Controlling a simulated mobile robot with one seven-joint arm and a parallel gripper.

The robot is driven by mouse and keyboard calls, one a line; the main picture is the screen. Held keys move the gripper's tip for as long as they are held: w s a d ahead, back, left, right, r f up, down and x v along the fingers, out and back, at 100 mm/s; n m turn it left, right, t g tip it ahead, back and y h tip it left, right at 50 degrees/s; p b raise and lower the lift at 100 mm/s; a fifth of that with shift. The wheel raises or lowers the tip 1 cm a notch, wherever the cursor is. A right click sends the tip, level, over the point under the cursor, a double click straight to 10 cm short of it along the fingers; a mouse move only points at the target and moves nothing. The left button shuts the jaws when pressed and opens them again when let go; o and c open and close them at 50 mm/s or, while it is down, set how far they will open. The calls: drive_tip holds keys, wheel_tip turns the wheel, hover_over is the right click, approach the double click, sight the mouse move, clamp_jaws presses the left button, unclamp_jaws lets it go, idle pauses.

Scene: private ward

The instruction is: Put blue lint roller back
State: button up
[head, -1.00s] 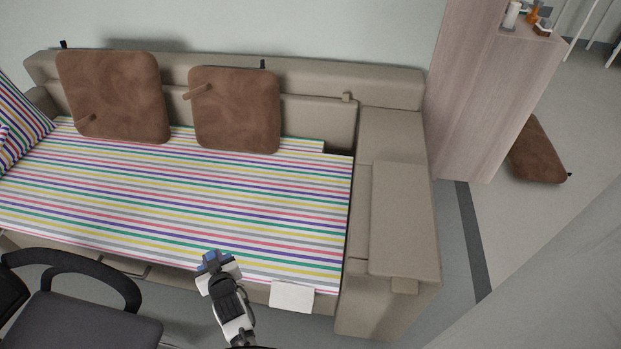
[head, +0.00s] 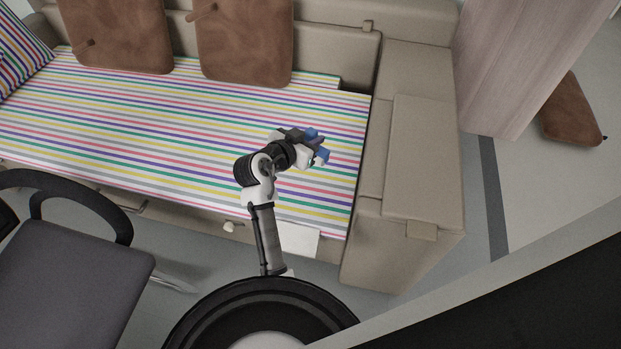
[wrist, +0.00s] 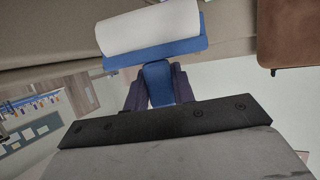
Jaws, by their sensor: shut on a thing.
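The blue lint roller (wrist: 150,35) is in my gripper (wrist: 160,90), seen close in the wrist view. It has a white roll in a blue holder with a blue neck, and the two dark fingers are shut on the neck. In the head view my gripper (head: 308,147) is above the right part of the striped bed. Blue parts of the lint roller (head: 320,155) show at its tip. The head view does not show clearly how high it is held above the bed.
The striped sofa bed (head: 150,130) has brown cushions (head: 245,40) along its back and a beige armrest (head: 412,160) at right. A dark office chair (head: 75,270) stands at lower left. A wooden cabinet (head: 520,60) stands beyond the armrest, with a brown cushion (head: 572,108) on the floor.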

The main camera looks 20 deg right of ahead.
wheel_tip(320, 180, down, 15)
drive_tip(key=shift+f, duration=0.1)
idle(0.3)
drive_tip(key=shift+b, duration=0.3)
drive_tip(key=shift+f, duration=0.15)
drive_tip(key=o, duration=1)
